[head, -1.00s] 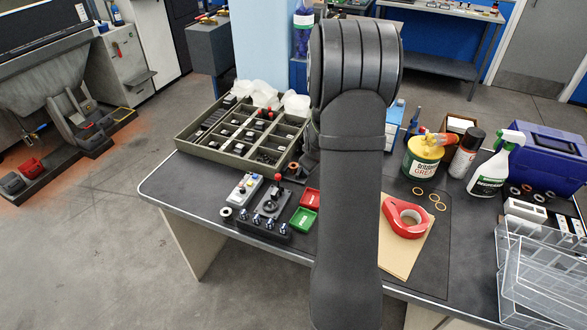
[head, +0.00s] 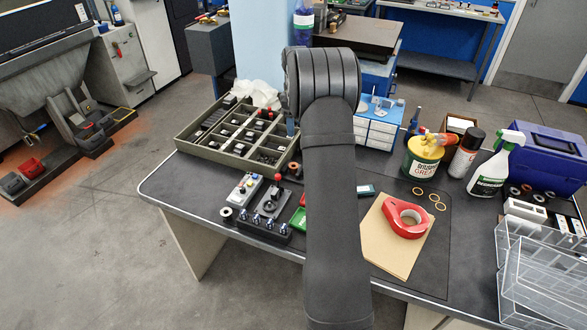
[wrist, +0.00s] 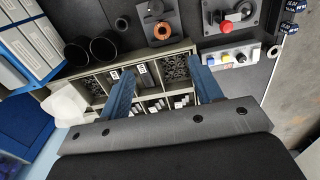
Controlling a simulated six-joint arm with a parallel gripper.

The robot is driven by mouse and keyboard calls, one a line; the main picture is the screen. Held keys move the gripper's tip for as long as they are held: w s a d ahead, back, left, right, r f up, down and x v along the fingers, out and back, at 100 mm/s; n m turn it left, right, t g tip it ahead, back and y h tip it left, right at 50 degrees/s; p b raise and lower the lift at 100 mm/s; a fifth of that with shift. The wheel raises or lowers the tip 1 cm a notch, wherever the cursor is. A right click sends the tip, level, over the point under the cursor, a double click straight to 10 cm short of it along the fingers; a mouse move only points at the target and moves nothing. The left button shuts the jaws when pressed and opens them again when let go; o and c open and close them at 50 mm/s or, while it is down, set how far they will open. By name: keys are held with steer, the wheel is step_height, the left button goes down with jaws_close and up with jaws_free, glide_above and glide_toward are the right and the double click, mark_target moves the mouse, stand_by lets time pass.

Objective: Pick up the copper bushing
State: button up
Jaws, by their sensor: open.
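A copper-coloured ring, which looks like the copper bushing (wrist: 162,31), sits on a dark block at the top middle of the wrist view. In the head view a small copper spot (head: 294,167) shows just left of my arm, partly hidden. My gripper (wrist: 160,66) has two blue fingers spread wide with nothing between them. It is over the compartment tray (wrist: 188,47), and the bushing lies beyond the fingertips in the wrist view.
A joystick box (head: 269,204) and a button box (head: 245,188) stand near the tray. Two black cylinders (wrist: 104,46) and a blue-white drawer cabinet (wrist: 32,45) show in the wrist view.

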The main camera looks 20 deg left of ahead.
step_height(320, 180, down, 12)
steer(key=shift+r, duration=0.1)
steer(key=shift+s+a+f, duration=0.1)
steer(key=shift+a+f, duration=0.05)
steer(key=shift+f, duration=1.2)
steer(key=shift+s+a+f, duration=0.1)
steer(key=shift+a+f, duration=0.05)
steer(key=shift+f, duration=1.2)
steer(key=c, duration=1.1)
steer(key=shift+r, duration=0.1)
steer(key=shift+w+r, duration=0.1)
steer(key=shift+r, duration=0.4)
step_height(320, 180, up, 3)
steer(key=shift+f, duration=0.1)
steer(key=d+r, duration=0.7)
steer(key=d, duration=0.4)
steer(key=shift+s+d, duration=0.35)
